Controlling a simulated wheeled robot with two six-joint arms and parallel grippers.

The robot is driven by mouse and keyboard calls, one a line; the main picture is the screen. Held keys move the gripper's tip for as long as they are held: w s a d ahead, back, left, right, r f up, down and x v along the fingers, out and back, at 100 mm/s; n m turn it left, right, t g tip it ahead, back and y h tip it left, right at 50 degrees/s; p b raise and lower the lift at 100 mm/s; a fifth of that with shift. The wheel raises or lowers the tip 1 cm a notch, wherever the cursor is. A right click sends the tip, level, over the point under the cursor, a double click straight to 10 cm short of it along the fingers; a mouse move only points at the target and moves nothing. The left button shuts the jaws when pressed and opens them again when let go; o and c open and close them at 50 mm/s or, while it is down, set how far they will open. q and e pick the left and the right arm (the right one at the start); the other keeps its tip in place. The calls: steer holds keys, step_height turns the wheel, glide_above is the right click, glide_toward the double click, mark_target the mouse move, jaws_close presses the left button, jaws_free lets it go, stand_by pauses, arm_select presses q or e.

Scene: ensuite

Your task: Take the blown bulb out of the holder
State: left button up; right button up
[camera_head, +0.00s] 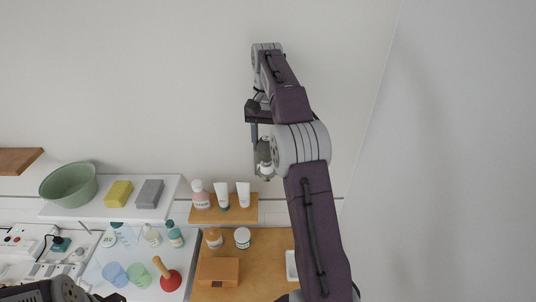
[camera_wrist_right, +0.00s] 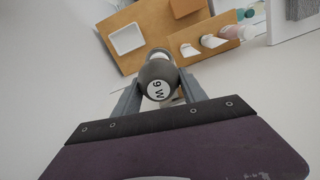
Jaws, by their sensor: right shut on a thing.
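A dark grey round bulb marked "9 W" (camera_wrist_right: 158,82) sits between the two fingers of my right gripper (camera_wrist_right: 160,95), which is shut on it. In the head view the bulb (camera_head: 264,151) shows small beside my right gripper (camera_head: 257,138), high in front of the pale wall and partly hidden by my arm. A small whitish part (camera_head: 266,170) shows at the bulb's lower end; I cannot tell whether it is the bulb's base or the holder.
Below are a white shelf (camera_head: 105,207) with a green bowl (camera_head: 69,186), yellow sponge (camera_head: 118,194) and grey block (camera_head: 149,194), and a small wooden shelf (camera_head: 232,214) with tubes. A wooden counter (camera_head: 265,262) holds a box (camera_head: 218,271) and jars. The upper wall is bare.

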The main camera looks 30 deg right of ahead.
steer(key=shift+w+r, duration=0.1)
steer(key=shift+r, duration=0.9)
steer(key=shift+r, duration=0.15)
